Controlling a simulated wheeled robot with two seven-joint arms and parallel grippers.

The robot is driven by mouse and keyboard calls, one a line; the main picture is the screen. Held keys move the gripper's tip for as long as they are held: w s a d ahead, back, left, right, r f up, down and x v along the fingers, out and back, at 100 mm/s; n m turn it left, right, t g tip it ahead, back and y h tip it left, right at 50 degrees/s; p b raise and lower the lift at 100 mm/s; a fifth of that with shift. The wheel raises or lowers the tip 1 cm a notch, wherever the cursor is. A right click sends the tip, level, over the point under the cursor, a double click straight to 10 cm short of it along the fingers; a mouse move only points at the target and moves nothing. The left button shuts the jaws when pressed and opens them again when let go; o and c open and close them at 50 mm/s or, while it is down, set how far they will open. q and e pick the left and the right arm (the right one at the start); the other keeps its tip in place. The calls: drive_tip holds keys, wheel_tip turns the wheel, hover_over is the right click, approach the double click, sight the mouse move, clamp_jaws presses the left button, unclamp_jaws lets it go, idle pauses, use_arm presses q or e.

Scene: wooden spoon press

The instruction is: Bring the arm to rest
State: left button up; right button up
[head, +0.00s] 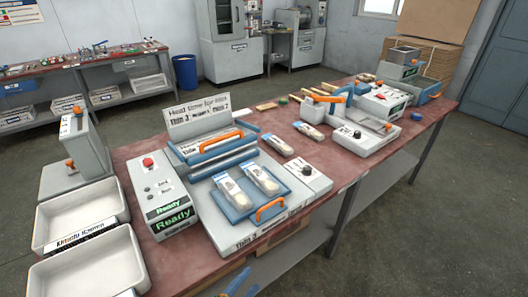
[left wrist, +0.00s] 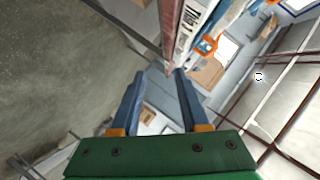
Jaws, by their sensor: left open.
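My left gripper (head: 238,284) shows only in part at the bottom edge of the head view, in front of the table's near side. In the left wrist view its two blue fingers (left wrist: 158,88) stand apart with nothing between them. The press (head: 250,222) is a light grey machine on the red-brown table (head: 140,152). Two pale packets, one on the left (head: 232,193) and one on the right (head: 262,179), lie on its blue plate. An orange handle (head: 270,210) is at the plate's front. My right gripper does not show.
A control box (head: 162,193) with a red button and green "Ready" displays stands left of the press. White trays (head: 82,212) lie at the left. A second machine (head: 362,136) stands farther right.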

use_arm(q)
drive_tip(key=s+a+f+n+g+y, duration=0.2)
drive_tip(key=s+a+f+n, duration=0.15)
drive_tip(key=f, duration=0.35)
drive_tip(key=s+a+f+n+g+y, duration=0.2)
drive_tip(key=s+a+f, duration=0.15)
drive_tip(key=f, duration=0.35)
drive_tip(key=s+a+f+n+g+y, duration=0.1)
drive_tip(key=s+a+f+n+g, duration=0.2)
drive_tip(key=f, duration=0.4)
drive_tip(key=s+a+f+n+g+y, duration=0.1)
drive_tip(key=s+f, duration=0.3)
drive_tip(key=s, duration=0.4)
drive_tip(key=s+a+f+n+g+y, duration=0.1)
drive_tip(key=s+a+f+n+g, duration=0.2)
drive_tip(key=s, duration=0.6)
drive_tip(key=shift+a+f+n, duration=0.45)
drive_tip(key=shift+f+n, duration=0.05)
drive_tip(key=shift+n, duration=0.35)
